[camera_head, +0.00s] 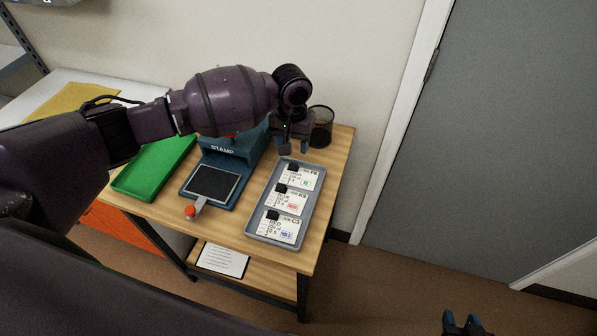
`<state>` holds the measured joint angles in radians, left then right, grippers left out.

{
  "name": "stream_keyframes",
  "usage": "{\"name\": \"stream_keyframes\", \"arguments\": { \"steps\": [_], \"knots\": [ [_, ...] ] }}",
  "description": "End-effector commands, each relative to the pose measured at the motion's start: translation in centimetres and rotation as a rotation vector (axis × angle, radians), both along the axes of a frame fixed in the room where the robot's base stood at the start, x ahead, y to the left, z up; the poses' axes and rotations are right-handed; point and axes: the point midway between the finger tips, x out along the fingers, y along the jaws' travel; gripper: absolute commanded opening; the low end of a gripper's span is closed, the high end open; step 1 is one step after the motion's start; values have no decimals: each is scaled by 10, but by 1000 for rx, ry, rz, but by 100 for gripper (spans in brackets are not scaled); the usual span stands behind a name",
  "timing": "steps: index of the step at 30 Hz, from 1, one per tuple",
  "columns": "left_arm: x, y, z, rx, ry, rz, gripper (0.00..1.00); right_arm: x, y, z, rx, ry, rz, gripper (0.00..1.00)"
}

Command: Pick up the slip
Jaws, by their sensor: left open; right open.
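Several white printed slips lie in a column in a grey tray on the wooden table: a far slip with a green mark (305,182), a middle slip with a red mark (291,204) and a near slip with a blue mark (281,229). Each has a small black block at its upper left. My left gripper (294,150) is open and empty, pointing down just above the far end of the grey tray (258,233). My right gripper (462,325) is open and empty at the bottom edge, over the floor, away from the table.
A blue stamp device (228,155) with a dark pad stands left of the grey tray. A green tray (145,175) lies further left. A black mesh cup (322,128) stands behind the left gripper. A white sheet (222,260) lies on the lower shelf. Open floor lies right of the table.

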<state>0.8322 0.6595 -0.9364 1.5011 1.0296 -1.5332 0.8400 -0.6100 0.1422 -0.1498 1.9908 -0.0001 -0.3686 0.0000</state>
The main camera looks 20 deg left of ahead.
Motion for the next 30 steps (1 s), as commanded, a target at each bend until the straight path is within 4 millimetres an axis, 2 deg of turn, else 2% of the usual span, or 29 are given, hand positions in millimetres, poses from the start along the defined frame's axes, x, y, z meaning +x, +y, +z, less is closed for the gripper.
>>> {"name": "stream_keyframes", "arguments": {
  "steps": [1,4,11,18,22,29,30],
  "knots": [
    [0,0,-10,-1,2,1,55,-3,0,-6,0,10,-1,43],
    [0,-1,-23,0,2,0,55,-5,-1,-10,-1,16,-1,43],
    [-1,0,-41,0,0,1,55,0,0,-10,0,7,2,43],
    [-2,0,-74,0,1,0,55,6,2,-12,0,-5,5,43],
    [-2,0,-81,0,0,1,55,6,2,-12,0,-5,6,43],
    [-2,0,-81,0,-1,0,55,4,1,-13,1,-1,5,43],
    [-2,0,-81,0,-1,0,51,3,1,-13,1,0,4,43]
  ]
}}
